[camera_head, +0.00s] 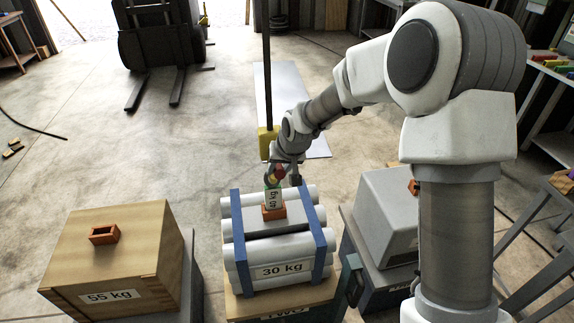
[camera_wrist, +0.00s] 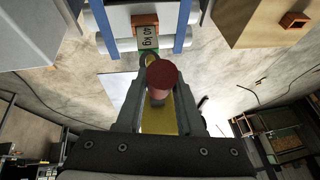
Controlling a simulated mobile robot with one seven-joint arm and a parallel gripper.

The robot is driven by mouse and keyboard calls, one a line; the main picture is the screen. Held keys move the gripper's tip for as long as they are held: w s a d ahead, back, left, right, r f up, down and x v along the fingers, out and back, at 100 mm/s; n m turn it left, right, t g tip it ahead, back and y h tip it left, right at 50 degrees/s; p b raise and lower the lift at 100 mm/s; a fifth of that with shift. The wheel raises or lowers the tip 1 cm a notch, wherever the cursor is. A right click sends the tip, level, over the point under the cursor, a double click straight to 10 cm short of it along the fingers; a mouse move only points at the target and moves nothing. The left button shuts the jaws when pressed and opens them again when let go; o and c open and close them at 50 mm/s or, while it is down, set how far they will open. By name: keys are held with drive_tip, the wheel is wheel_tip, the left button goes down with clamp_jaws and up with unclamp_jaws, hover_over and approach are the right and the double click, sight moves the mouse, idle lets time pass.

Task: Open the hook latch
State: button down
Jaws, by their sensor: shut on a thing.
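A dark hoist line (camera_head: 267,70) comes down to a yellow block (camera_head: 268,143), and the hook (camera_wrist: 149,60) is below it, partly hidden by my arm and fingers. A red round knob (camera_wrist: 162,74), seemingly the latch's, sits between my fingertips in the wrist view. My gripper (camera_wrist: 160,92) is shut on it, with the yellow body showing behind between the fingers. In the head view my gripper (camera_head: 281,174) is over the pipe bundle (camera_head: 280,247). A green-edged 40 kg tag (camera_wrist: 148,36) is beside the hook at an orange bracket (camera_head: 273,212). I cannot tell whether the latch is open.
The bundle has blue straps and a 30 kg label. A wooden 55 kg crate (camera_head: 110,262) with an orange bracket stands to its left, and a grey box (camera_head: 388,215) to its right. A forklift (camera_head: 165,40) stands behind. The floor between is mostly clear.

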drive_tip(key=shift+w+r+g+p, duration=0.25)
drive_tip(key=shift+r+g+p, duration=0.35)
drive_tip(key=shift+p, duration=0.2)
drive_tip(key=shift+a+h, duration=0.1)
drive_tip(key=shift+h, duration=0.2)
drive_tip(key=c, duration=0.5)
unclamp_jaws()
drive_tip(key=b+v, duration=0.1)
drive_tip(key=v, duration=1.6)
drive_tip(key=shift+r+b, duration=0.25)
drive_tip(key=shift+b, duration=0.15)
